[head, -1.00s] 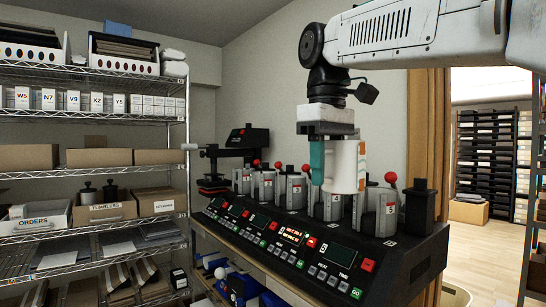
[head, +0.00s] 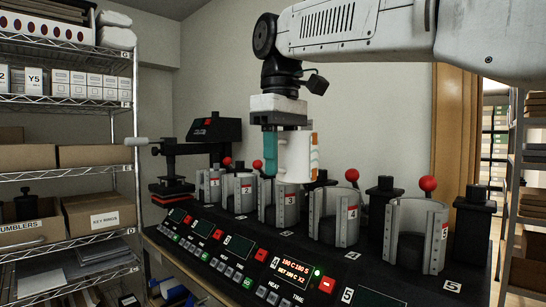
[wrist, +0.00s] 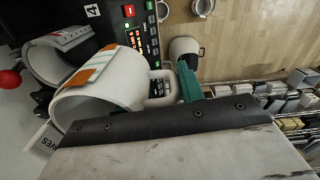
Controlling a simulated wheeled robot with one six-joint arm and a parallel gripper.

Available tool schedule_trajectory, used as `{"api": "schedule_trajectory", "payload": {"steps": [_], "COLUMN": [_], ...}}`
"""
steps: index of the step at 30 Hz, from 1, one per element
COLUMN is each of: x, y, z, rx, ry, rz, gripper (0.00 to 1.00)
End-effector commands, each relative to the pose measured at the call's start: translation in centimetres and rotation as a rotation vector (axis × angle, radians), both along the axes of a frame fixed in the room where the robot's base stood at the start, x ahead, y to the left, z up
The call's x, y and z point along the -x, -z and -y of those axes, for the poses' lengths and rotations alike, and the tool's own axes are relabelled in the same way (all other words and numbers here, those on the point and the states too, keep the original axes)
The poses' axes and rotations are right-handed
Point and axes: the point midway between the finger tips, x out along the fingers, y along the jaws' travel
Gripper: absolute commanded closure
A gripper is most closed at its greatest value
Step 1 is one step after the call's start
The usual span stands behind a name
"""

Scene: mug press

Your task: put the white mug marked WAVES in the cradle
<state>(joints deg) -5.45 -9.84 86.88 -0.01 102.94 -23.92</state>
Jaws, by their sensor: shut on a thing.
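My gripper (head: 284,150) with teal fingers is shut on a white mug (head: 293,165) and holds it up in front of the row of press cradles. In the wrist view the mug (wrist: 85,105) lies across the left half, with orange patches and thin teal lines. Its handle (wrist: 160,88) is beside the teal finger (wrist: 188,82).
Station 4's display (head: 292,270) is lit. Cradle 5 (head: 415,245), with a red-knobbed lever, stands at the right. Smaller cradles and a black press (head: 205,150) stand at the left. Shelves (head: 60,180) with boxes line the left side. The wrist view shows white cups (wrist: 187,47) beyond the panel.

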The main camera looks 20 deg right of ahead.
Motion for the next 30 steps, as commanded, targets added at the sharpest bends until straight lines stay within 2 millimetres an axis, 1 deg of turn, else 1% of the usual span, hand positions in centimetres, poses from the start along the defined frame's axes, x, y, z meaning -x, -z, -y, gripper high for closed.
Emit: {"api": "schedule_trajectory", "payload": {"steps": [30], "x": [-3.0], "y": [0.0], "z": [7.3], "rx": [0.0], "ry": [0.003], "rz": [0.001], "gripper": [0.95]}}
